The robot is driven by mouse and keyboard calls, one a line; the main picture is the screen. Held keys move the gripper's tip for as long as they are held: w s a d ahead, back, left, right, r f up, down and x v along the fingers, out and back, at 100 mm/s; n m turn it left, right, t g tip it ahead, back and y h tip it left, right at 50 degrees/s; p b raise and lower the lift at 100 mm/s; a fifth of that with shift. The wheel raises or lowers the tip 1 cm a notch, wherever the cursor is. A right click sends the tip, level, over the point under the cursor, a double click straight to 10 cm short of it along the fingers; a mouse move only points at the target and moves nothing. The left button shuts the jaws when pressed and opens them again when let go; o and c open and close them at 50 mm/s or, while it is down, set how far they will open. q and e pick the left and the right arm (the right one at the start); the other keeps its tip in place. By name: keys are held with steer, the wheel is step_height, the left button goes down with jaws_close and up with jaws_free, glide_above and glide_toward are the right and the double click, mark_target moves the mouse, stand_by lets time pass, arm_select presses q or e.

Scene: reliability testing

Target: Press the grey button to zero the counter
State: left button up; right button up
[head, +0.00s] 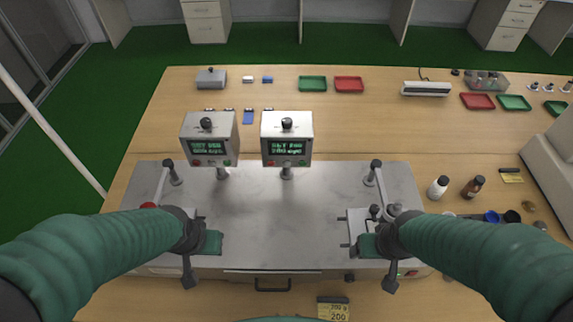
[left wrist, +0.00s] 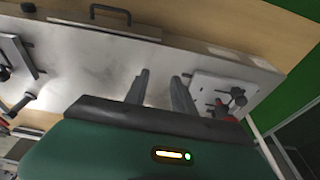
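Two grey counter boxes stand on posts at the back of the metal bench plate in the head view, a left counter (head: 210,140) and a right counter (head: 287,140). Both have lit green text on dark screens, too small to read surely. Each has a black knob on top and small controls below its screen. I cannot single out a grey button. My left gripper (head: 207,242) is over the plate's front left; its fingers stand apart with nothing between them in the left wrist view (left wrist: 160,88). My right gripper (head: 368,245) is at the front right; its fingertips are unclear.
The metal plate (head: 270,225) is clear in its middle, with a front handle (head: 271,288). Green (head: 312,83) and red (head: 348,84) trays lie at the back. Bottles (head: 438,187) stand at the right. A yellow label (head: 333,310) lies at the front.

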arm_select(q)
jaws_close()
stand_by(1.4)
